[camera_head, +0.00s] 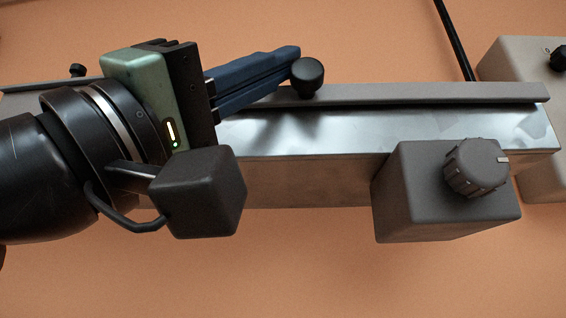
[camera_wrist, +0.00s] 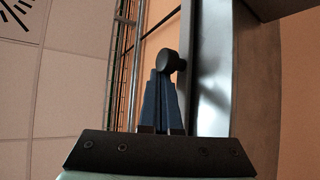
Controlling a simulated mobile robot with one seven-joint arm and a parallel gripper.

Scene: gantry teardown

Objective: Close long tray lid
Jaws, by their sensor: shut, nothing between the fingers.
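The long tray (camera_head: 330,138) runs across the head view with a shiny metal top, and it also shows in the wrist view (camera_wrist: 212,70). A long grey strip (camera_head: 440,94), which looks like its lid, stands along the tray's far edge. A dark round knob (camera_head: 307,75) sits on the strip; it also shows in the wrist view (camera_wrist: 172,61). My gripper (camera_head: 296,56) has blue fingers, shut and empty, with the tips right beside the knob. I cannot tell whether they touch it. In the wrist view the fingertips (camera_wrist: 160,75) lie just left of the knob.
A grey box with a dial (camera_head: 476,166) is on the tray's near side at right. A larger grey housing (camera_head: 510,60) stands at the far right. A second dark knob (camera_head: 77,70) shows at far left. A dark rod (camera_head: 455,38) rises behind. Space beyond the strip looks open.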

